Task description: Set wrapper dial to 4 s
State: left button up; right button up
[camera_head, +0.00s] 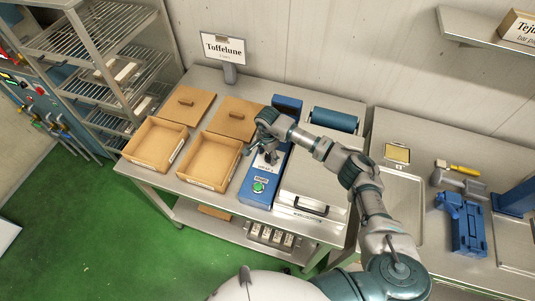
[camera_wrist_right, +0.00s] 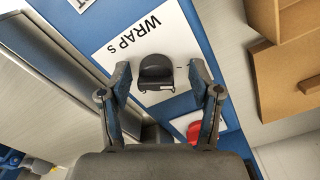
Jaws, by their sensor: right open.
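In the head view my right gripper (camera_head: 262,152) is over the wrapper and hides the dial. The dial's setting is not readable. My left gripper is not in view.
Two open wooden boxes, one of them here (camera_head: 209,162), and their lids stand left of the wrapper. A steel unit with a black handle (camera_head: 311,206) is close on its right. A red part (camera_wrist_right: 194,132) shows near one finger. A sign (camera_head: 224,48) stands behind.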

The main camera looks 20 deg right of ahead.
jog(key=shift+d, duration=0.15)
jog(key=shift+d+f, duration=0.1)
jog(key=shift+d, duration=0.25)
jog(key=c, duration=0.5)
jog(key=shift+d, duration=0.1)
jog(key=c, duration=0.4)
jog(key=shift+c, duration=1.2)
jog(key=shift+a, duration=0.2)
jog(key=shift+f+m+b, duration=0.1)
jog(key=shift+m+b, duration=0.25)
jog(key=shift+m, duration=0.05)
jog(key=m+b, duration=0.2)
jog(key=m, duration=0.2)
jog(key=shift+s, duration=0.15)
jog(key=m+b, duration=0.1)
jog(key=m, duration=0.2)
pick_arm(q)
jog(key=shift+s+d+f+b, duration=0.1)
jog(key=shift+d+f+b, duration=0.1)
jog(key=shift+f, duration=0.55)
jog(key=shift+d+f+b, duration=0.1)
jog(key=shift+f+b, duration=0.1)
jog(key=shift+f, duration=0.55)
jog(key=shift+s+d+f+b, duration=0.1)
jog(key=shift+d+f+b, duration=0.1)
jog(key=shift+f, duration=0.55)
pick_arm(e)
jog(key=shift+a+m, duration=0.1)
jog(key=shift+m, duration=1.8)
jog(key=shift+r, duration=0.2)
